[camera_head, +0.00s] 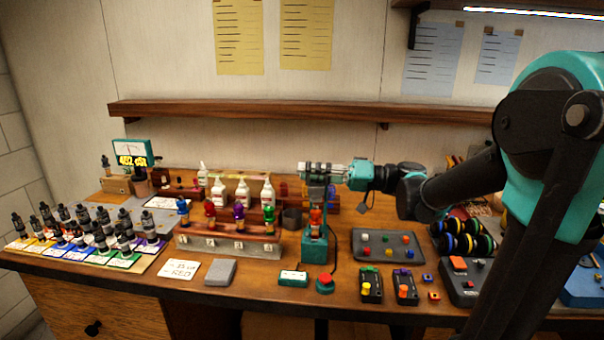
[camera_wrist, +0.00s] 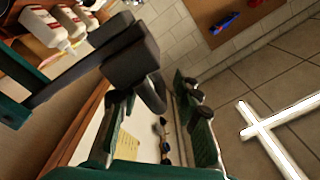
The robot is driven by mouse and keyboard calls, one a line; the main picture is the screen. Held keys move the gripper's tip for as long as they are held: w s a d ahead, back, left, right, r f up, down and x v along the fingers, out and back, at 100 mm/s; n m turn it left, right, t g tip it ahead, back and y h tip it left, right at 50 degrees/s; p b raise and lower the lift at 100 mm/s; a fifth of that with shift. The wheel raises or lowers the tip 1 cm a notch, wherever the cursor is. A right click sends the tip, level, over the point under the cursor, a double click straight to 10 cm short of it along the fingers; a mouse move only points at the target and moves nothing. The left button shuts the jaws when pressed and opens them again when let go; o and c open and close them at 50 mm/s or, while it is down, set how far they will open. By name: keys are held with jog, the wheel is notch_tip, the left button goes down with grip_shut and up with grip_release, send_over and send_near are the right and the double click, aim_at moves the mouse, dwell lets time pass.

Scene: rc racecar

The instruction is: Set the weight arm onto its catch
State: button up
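The teal test stand (camera_head: 316,248) stands upright near the front middle of the bench, with an orange-red piece in it. In the wrist view, a dark bar ending in a thick dark block, which looks like the weight arm (camera_wrist: 130,58), reaches in from a teal post at the left. My gripper (camera_head: 308,171) is level above the stand, pointing left. In the wrist view my gripper (camera_wrist: 160,105) has its two fingers spread apart, with a gap between them. The block is close to the left finger; I cannot tell whether they touch. The catch cannot be made out.
A rack (camera_head: 228,245) with several coloured pieces stands left of the stand, with white bottles (camera_head: 268,192) behind it. A grey tray (camera_head: 388,246) lies to the right. A red button (camera_head: 325,282) is in front. A wooden shelf (camera_head: 290,114) runs along the wall above.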

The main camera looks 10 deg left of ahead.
jog(key=d, duration=1)
jog(key=shift+s+f, duration=0.15)
